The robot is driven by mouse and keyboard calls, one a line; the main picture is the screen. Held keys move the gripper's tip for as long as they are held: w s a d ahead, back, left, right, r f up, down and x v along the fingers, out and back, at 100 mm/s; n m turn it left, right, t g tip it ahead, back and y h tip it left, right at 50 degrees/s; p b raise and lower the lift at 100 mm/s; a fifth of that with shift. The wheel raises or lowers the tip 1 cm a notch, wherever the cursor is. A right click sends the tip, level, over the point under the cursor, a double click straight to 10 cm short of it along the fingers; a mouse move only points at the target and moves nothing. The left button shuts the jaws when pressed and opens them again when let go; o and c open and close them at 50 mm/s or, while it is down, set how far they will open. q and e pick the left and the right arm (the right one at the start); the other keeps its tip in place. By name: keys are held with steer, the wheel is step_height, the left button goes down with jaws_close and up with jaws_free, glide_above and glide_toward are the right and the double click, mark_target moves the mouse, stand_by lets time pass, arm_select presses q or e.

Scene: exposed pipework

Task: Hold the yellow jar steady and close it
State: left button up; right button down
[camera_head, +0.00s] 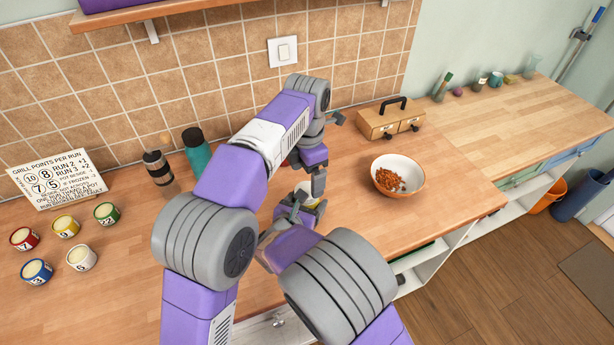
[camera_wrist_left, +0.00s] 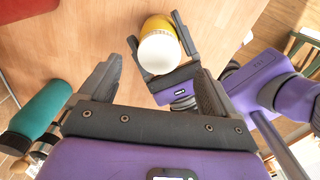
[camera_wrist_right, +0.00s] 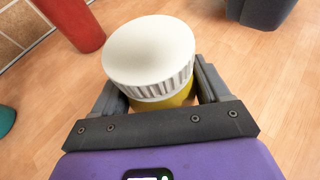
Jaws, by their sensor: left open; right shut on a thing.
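The yellow jar (camera_wrist_right: 165,98) stands on the wooden counter with a ribbed white lid (camera_wrist_right: 150,48) on its top; I cannot tell how tight the lid is. My right gripper (camera_wrist_right: 162,95) is shut around the jar's yellow body, below the lid. The jar also shows in the left wrist view (camera_wrist_left: 155,24), lid towards the camera, between the right gripper's fingers (camera_wrist_left: 160,45). In the head view the jar (camera_head: 308,189) is partly hidden by the grippers. My left gripper (camera_head: 318,184) is open and empty, pointing down beside and above the jar, apart from it.
A red object (camera_wrist_right: 75,22) stands behind the jar. A teal bottle (camera_head: 196,153), a dark-topped shaker (camera_head: 157,168), a sign (camera_head: 58,178) and several small numbered pots are at the left.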

mark_target(307, 190)
arm_select(q)
steer(key=shift+c, duration=0.3)
steer(key=shift+r+n, duration=1.6)
steer(key=shift+r, duration=0.1)
steer(key=shift+f, duration=4.05)
steer(key=shift+c, duration=0.5)
steer(key=c, duration=1)
steer(key=shift+m, duration=1.6)
